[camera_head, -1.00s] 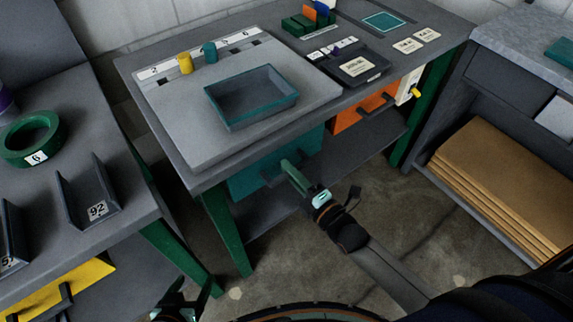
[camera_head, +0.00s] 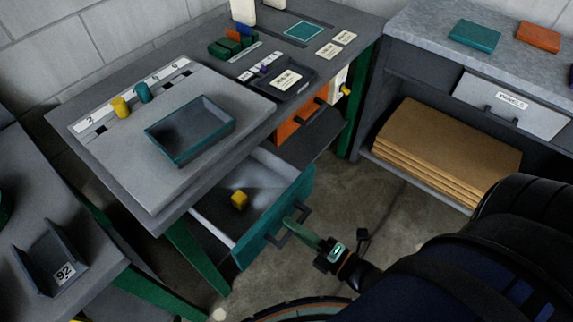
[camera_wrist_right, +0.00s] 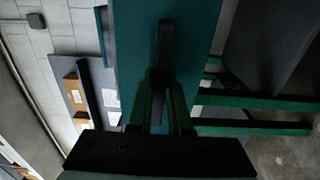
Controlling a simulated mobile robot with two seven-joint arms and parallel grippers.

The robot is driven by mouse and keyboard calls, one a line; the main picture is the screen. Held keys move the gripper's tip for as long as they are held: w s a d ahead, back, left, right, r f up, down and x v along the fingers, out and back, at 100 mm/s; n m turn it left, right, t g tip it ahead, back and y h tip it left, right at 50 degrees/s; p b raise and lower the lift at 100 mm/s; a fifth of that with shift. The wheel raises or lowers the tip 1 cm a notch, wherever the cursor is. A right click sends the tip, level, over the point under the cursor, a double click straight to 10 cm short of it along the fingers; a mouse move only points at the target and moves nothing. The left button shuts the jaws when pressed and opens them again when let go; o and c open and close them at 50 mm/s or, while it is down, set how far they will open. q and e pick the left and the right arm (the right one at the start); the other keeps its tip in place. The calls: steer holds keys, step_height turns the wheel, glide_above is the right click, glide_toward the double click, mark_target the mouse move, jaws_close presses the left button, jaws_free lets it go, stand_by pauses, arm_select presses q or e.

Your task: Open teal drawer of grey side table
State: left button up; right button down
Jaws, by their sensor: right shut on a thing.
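The teal drawer (camera_head: 278,222) of the grey side table (camera_head: 150,205) is pulled out, and its grey inside shows. A yellow block (camera_head: 239,200) lies in it. My right gripper (camera_head: 298,231) is shut on the drawer's dark handle (camera_head: 303,216) at the front. In the right wrist view the teal drawer front (camera_wrist_right: 205,40) is close, and the gripper's fingers (camera_wrist_right: 160,105) lie on both sides of the dark handle (camera_wrist_right: 165,55). My left gripper is not in view.
On the table top are a teal-rimmed tray (camera_head: 190,130), a yellow cylinder (camera_head: 121,107) and a teal cylinder (camera_head: 142,92). An orange drawer (camera_head: 292,127) is at the right. A workbench with stacked brown boards (camera_head: 445,150) stands further right.

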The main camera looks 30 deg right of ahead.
steer(key=c, duration=0.8)
jaws_free()
steer(key=shift+c, duration=0.2)
steer(key=v, duration=1.2)
steer(key=shift+s+b, duration=0.25)
steer(key=shift+b, duration=0.1)
steer(key=shift+d, duration=0.1)
steer(key=shift+s, duration=0.1)
